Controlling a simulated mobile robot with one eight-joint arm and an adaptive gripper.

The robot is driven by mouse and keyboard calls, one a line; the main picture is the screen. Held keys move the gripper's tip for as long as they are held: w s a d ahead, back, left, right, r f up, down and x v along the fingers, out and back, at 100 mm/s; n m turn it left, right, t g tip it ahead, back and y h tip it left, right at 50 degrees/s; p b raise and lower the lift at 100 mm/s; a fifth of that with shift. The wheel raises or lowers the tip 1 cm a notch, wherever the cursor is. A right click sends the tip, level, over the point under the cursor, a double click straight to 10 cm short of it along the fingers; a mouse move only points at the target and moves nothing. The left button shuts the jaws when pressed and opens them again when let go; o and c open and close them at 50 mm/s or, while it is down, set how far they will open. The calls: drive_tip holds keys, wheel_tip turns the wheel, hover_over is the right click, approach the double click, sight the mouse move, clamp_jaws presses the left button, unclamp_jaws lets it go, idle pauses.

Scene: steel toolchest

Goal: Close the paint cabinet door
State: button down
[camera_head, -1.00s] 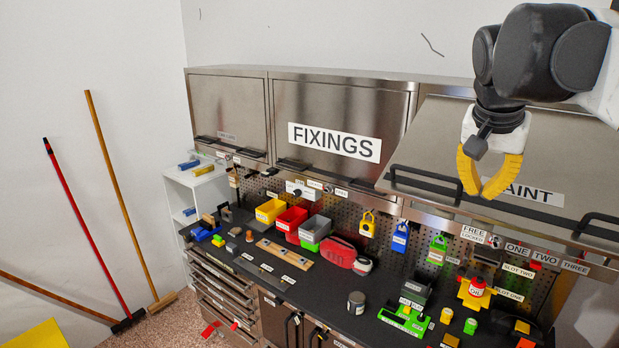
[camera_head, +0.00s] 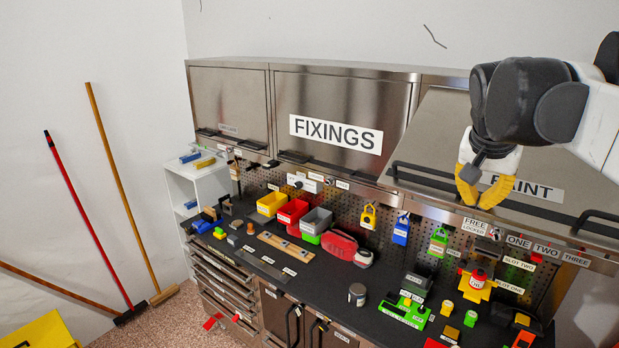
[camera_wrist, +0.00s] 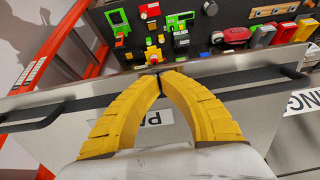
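The paint cabinet door (camera_head: 450,130) is a steel flap at the upper right, tilted out from its cabinet and partly open. It carries a PAINT label (camera_head: 535,190) and a dark bar handle (camera_head: 420,180) along its lower part. In the wrist view the door's face (camera_wrist: 240,115) lies beneath my gripper (camera_wrist: 157,72), with the handle (camera_wrist: 40,118) crossing behind the fingers. The yellow fingers curve inward and their tips meet, with no object clearly held. In the head view my gripper (camera_head: 474,203) is in front of the door beside the label; contact is unclear.
The closed FIXINGS door (camera_head: 340,100) is just left. Below are a dark worktop (camera_head: 330,275) with bins and tools, and hanging padlocks (camera_head: 401,232). Brooms (camera_head: 120,200) lean on the left wall. The space in front of the door holds my arm.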

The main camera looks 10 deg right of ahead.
drive_tip(key=w+d+f+t+h+b, duration=0.25)
drive_tip(key=w+d+f+b, duration=0.2)
drive_tip(key=f+b, duration=0.3)
drive_tip(key=w+d+f+t+h+b, duration=0.2)
drive_tip(key=w+d+f+h+b, duration=0.15)
drive_tip(key=d+f+b, duration=0.45)
drive_tip(key=w+d+f+t+h+b, duration=0.1)
drive_tip(key=w+d+f+b, duration=0.3)
drive_tip(key=w+d, duration=0.6)
drive_tip(key=shift+w+d+f+t+b, duration=0.25)
drive_tip(key=shift+w+f+t+b, duration=0.15)
drive_tip(key=shift+w, duration=0.6)
drive_tip(key=shift+s, duration=0.1)
